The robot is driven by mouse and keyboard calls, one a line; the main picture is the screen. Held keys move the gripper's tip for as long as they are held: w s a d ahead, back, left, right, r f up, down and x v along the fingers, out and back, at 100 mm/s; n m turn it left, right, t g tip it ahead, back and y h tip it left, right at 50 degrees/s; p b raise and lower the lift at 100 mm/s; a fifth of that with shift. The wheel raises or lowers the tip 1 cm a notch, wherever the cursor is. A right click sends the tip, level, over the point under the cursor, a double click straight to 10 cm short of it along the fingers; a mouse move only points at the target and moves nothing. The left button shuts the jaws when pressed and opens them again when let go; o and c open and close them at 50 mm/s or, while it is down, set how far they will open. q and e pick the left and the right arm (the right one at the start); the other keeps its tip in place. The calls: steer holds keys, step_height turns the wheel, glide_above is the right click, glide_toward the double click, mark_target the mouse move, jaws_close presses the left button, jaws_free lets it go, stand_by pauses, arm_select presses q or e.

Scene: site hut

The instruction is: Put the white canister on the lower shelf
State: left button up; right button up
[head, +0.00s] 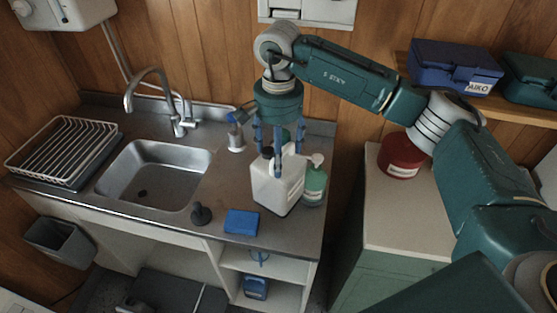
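The white canister (268,193) stands on the steel counter near its right end. My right gripper (278,160) points down at the canister's top from above. One finger overlaps the canister's near face, and the other fingers are partly hidden. I cannot tell whether they grip the canister. Open shelves sit under the counter. The upper shelf board (240,260) shows below the counter edge. The lower shelf space holds a blue item (256,288). My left gripper is not in view.
A green bottle with a pale pump (314,186) stands close to the canister's right. A blue sponge (241,222) and a dark plunger-like item (201,214) lie in front. The sink (155,172), tap (158,92) and dish rack (62,148) are left. A red tin (402,157) stands on the right cabinet.

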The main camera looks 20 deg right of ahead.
steer(key=shift+s+f, duration=0.15)
steer(key=shift+f, duration=0.4)
step_height(320, 180, down, 3)
steer(key=shift+f+p, duration=0.2)
steer(key=shift+p, duration=0.65)
steer(key=shift+f, duration=0.15)
steer(key=shift+a+f+b, duration=0.1)
steer(key=shift+f+b, duration=0.1)
steer(key=shift+b, duration=0.15)
steer(key=o, duration=1.9)
steer(key=shift+r, duration=0.1)
